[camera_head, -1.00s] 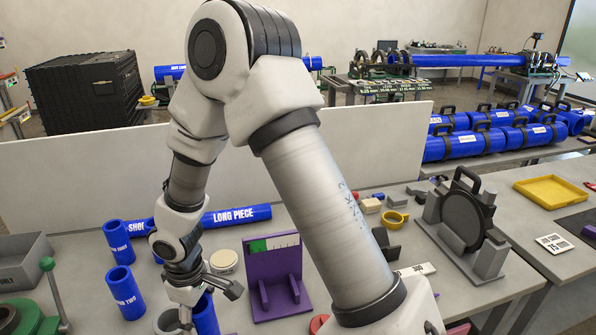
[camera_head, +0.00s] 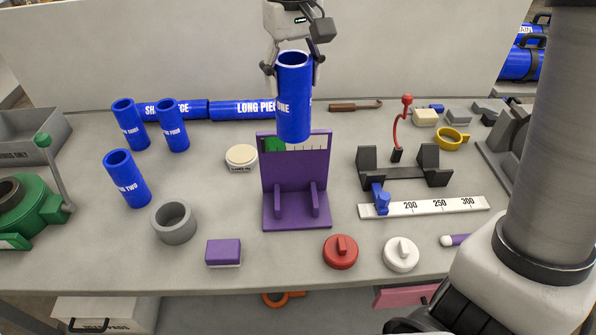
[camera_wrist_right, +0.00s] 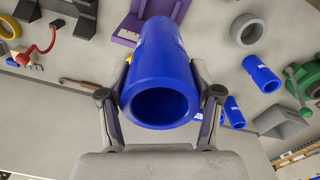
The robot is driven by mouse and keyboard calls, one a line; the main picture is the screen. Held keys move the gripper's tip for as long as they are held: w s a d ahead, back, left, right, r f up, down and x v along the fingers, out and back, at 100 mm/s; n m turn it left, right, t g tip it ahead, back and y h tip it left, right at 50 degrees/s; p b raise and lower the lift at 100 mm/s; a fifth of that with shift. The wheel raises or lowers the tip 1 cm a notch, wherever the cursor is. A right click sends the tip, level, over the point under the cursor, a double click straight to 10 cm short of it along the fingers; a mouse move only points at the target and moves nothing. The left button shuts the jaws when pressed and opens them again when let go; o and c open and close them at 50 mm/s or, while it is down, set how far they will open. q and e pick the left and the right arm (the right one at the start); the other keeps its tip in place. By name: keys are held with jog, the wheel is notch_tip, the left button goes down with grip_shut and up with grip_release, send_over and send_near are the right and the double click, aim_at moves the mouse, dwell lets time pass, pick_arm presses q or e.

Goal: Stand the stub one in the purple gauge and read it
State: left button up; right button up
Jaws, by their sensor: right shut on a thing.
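The blue stub one (camera_head: 293,105), a short open tube with white lettering ending in "ONE", is upright in my right gripper (camera_head: 293,72). The gripper is shut on it, with a finger on either side; the stub also shows in the right wrist view (camera_wrist_right: 160,75) between the fingers (camera_wrist_right: 160,98). The purple gauge (camera_head: 295,187) stands on the bench, with an upright plate, a green-and-white scale strip along its top and two low ribs in front. The stub is in the air, its lower end overlapping the scale in the head view. My left gripper is not in view.
Three other blue stubs, including stub two (camera_head: 127,180), stand at the left near a grey ring (camera_head: 174,222). A purple block (camera_head: 223,252), red cap (camera_head: 340,252) and white cap (camera_head: 401,254) lie in front. A white ruler (camera_head: 425,206) lies right. Long blue pipes (camera_head: 243,110) lie behind.

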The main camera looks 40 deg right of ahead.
aim_at(298, 98)
jog(key=f, duration=0.2)
jog(key=d+f, duration=0.1)
jog(key=f, duration=0.1)
jog(key=shift+w+f, duration=0.2)
jog(key=shift+f, duration=0.1)
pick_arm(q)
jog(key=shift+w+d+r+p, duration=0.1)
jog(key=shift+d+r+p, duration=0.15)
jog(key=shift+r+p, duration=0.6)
pick_arm(e)
notch_tip(298, 98, down, 18)
jog(key=shift+a, duration=0.2)
jog(key=shift+f, duration=0.1)
jog(key=o, duration=1.3)
jog(key=shift+s, duration=0.1)
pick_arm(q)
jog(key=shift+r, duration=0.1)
